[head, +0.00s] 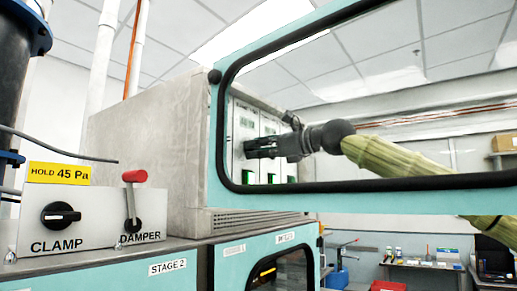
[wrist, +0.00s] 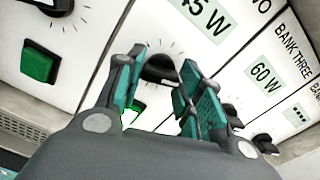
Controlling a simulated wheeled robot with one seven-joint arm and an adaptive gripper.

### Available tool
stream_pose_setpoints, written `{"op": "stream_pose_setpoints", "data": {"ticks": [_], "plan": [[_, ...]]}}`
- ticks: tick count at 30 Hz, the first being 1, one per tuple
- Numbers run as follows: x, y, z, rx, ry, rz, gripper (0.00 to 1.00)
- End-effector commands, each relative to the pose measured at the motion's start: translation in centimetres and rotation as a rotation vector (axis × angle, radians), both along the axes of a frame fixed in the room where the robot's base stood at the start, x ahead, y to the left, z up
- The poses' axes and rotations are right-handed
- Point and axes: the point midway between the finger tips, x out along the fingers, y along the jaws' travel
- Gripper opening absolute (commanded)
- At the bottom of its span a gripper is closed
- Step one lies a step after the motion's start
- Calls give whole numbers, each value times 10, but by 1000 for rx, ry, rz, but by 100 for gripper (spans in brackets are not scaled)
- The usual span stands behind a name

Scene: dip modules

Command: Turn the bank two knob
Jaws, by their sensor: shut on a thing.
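The bank two knob (wrist: 158,69) is black and round with tick marks around it on a white panel. It shows in the wrist view below a "45 W" label, with a partly cut-off name ending in "WO" above. My gripper (wrist: 155,85) has its teal-padded fingers on either side of this knob and is shut on it. In the head view my gripper (head: 262,147) reaches the white panel (head: 240,118), seen through the window of a teal door. The knob itself is hidden there by the fingers.
The teal door frame (head: 218,130) stands between the head camera and my arm. A green button (wrist: 39,63) and another knob lie left in the wrist view. The bank three panel (wrist: 272,75) is at right. A clamp knob (head: 60,215) and red damper lever (head: 134,177) stand lower left.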

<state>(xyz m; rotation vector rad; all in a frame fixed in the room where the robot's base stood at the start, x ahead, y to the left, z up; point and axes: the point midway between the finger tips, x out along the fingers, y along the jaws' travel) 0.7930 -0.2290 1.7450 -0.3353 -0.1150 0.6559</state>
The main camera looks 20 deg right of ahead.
Motion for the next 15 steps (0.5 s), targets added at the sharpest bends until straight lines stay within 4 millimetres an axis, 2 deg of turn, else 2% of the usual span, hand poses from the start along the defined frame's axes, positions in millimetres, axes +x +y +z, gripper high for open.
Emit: {"op": "stream_pose_setpoints", "data": {"ticks": [15], "plan": [[0,0,0,370,286,1,13]]}}
